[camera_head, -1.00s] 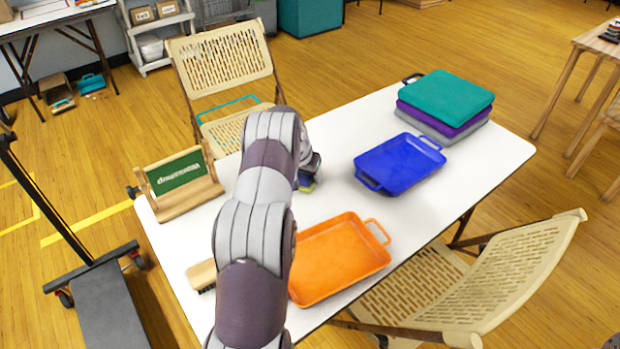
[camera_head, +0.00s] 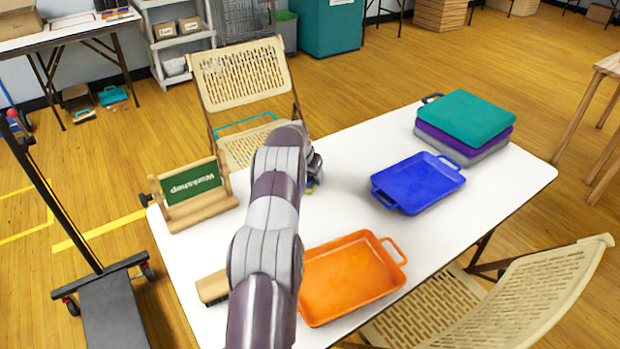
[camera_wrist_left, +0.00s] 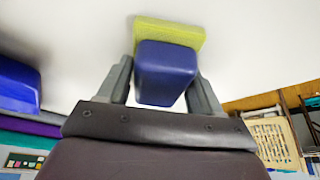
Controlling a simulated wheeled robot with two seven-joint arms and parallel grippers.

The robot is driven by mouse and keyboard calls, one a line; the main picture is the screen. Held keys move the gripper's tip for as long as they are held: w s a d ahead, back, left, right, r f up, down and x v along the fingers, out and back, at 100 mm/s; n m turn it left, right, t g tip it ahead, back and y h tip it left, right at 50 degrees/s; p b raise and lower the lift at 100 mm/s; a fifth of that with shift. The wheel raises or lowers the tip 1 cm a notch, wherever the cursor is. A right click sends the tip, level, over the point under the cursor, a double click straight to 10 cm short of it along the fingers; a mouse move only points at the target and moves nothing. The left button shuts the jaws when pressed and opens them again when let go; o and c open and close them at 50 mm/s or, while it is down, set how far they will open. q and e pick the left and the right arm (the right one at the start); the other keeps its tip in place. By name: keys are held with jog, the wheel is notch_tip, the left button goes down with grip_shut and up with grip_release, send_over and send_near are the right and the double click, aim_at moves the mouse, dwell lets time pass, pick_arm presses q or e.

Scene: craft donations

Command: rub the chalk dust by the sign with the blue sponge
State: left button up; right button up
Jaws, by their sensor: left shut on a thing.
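The sponge has a blue body (camera_wrist_left: 166,72) and a yellow-green face, seen in the left wrist view. My left gripper (camera_wrist_left: 165,88) is shut on its blue body, with the yellow-green face toward the white tabletop. I cannot tell whether that face touches the table. In the head view my left gripper (camera_head: 313,172) is mostly behind my arm, to the right of the sign. The green sign (camera_head: 190,181), lettered "Workshop", stands in a wooden holder at the table's left end. No chalk dust is discernible; my arm covers part of the table by the sign. My right gripper is out of view.
Folding chairs (camera_head: 243,78) stand at the far and near sides.

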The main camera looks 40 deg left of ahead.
pick_arm(q)
jog(key=shift+r+p, duration=1.95)
jog(key=shift+r, duration=1.05)
notch_tip(320, 180, up, 3)
jog(key=shift+r+p, duration=0.1)
jog(key=shift+p, duration=1.1)
